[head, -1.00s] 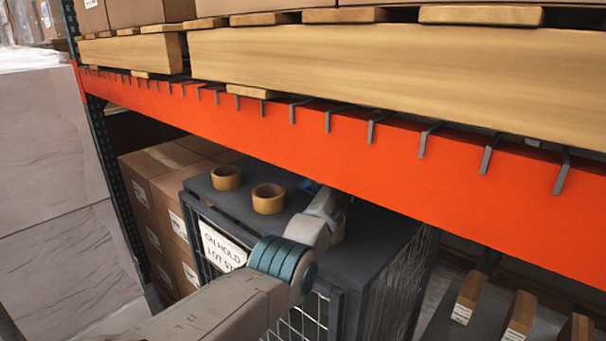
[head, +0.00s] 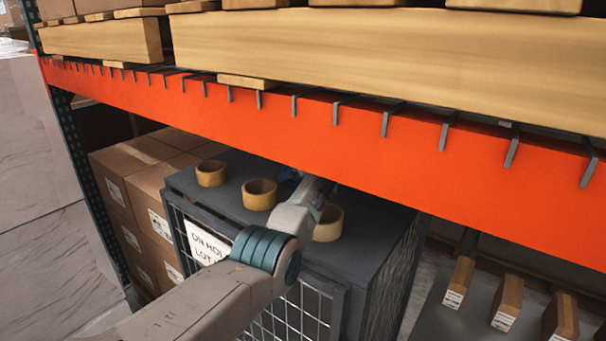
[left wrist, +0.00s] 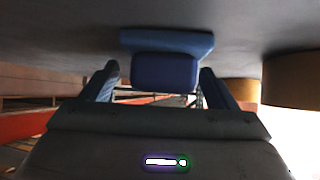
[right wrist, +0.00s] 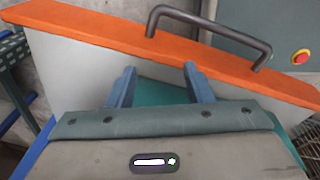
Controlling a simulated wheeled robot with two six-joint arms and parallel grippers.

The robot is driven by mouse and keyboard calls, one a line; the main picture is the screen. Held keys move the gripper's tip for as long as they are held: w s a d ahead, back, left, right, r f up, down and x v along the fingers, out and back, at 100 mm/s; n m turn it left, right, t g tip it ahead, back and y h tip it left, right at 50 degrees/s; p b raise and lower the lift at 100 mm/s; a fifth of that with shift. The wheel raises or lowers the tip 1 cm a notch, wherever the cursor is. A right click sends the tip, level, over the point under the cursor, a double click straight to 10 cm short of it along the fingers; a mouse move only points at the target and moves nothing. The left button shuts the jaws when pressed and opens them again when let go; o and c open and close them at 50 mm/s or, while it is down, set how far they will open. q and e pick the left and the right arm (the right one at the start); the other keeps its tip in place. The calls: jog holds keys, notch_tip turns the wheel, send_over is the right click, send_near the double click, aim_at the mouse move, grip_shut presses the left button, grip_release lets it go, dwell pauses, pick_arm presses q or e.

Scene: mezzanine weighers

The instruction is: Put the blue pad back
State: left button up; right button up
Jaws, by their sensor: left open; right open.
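The blue pad (left wrist: 165,68) shows in the left wrist view as a dark blue block with a wider, lighter blue strip. It rests against the dark grey top of the cage cabinet (head: 378,228). My left gripper (left wrist: 160,85) is open, its two blue fingers apart, with the pad ahead of and between them; I see no clear contact. In the head view a small blue patch (head: 288,176), likely the pad, shows just behind my left gripper (head: 318,187), whose wrist hides much there. My right gripper (right wrist: 158,80) is open and empty, seen only in the right wrist view.
Tape rolls (head: 259,194) stand on the cabinet top, one (head: 328,224) close beside my left wrist. An orange rack beam (head: 300,125) runs low above the cabinet. An orange-topped panel (right wrist: 100,32) with a dark handle (right wrist: 210,30) is in front of my right gripper.

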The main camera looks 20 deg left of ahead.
pick_arm(q)
jog(key=shift+s+d+r+p, duration=0.3)
jog(key=shift+d+p, duration=0.2)
jog(key=shift+d, duration=0.1)
jog(key=s+d, duration=0.2)
jog(key=d, duration=0.1)
jog(key=s+d, duration=0.2)
jog(key=d, duration=0.1)
jog(key=s+d, duration=0.1)
jog(key=d, duration=0.2)
jog(key=shift+s+d, duration=0.4)
pick_arm(e)
jog(key=shift+s+d+r, duration=0.1)
jog(key=shift+d+r, duration=0.3)
jog(key=shift+r, duration=0.3)
pick_arm(q)
jog(key=shift+s+d, duration=0.15)
jog(key=shift+d, duration=0.15)
pick_arm(e)
jog(key=shift+a, duration=0.6)
jog(key=shift+d, duration=0.15)
